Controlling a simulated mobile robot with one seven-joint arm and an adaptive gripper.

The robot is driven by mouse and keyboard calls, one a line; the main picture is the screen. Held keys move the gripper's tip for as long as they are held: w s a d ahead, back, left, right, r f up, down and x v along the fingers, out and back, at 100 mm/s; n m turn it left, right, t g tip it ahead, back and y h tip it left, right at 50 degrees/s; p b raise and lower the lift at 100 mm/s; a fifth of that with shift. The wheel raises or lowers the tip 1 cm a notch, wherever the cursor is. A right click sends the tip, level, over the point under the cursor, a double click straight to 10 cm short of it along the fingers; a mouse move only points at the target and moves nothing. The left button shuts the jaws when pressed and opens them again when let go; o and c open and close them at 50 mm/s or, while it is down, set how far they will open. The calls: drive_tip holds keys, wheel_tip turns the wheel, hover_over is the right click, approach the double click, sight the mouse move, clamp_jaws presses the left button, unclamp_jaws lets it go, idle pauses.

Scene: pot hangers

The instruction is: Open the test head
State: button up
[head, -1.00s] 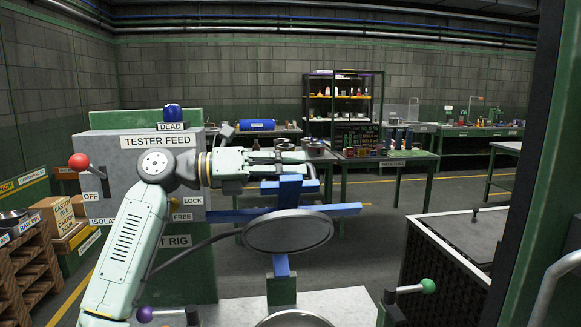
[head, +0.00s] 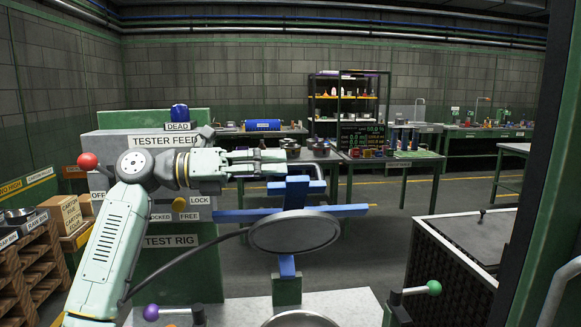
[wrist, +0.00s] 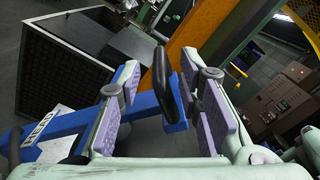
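The test head is a grey round plate (head: 295,232) on a blue cross-shaped frame (head: 235,215), over the pale bench of the test rig. My gripper (head: 292,163) points right toward the handle. In the wrist view my gripper (wrist: 160,90) is open, its purple pads apart, with the handle appearing between the fingertips. Neither pad visibly touches it, and I cannot tell the exact depth.
The grey tester feed box (head: 150,140) with a red-knobbed lever (head: 87,160) stands behind my arm. A green-knobbed lever (head: 433,288) and a dark mesh-sided box (head: 450,270) are at the right.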

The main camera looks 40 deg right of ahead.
drive_tip(key=shift+v, duration=1.3)
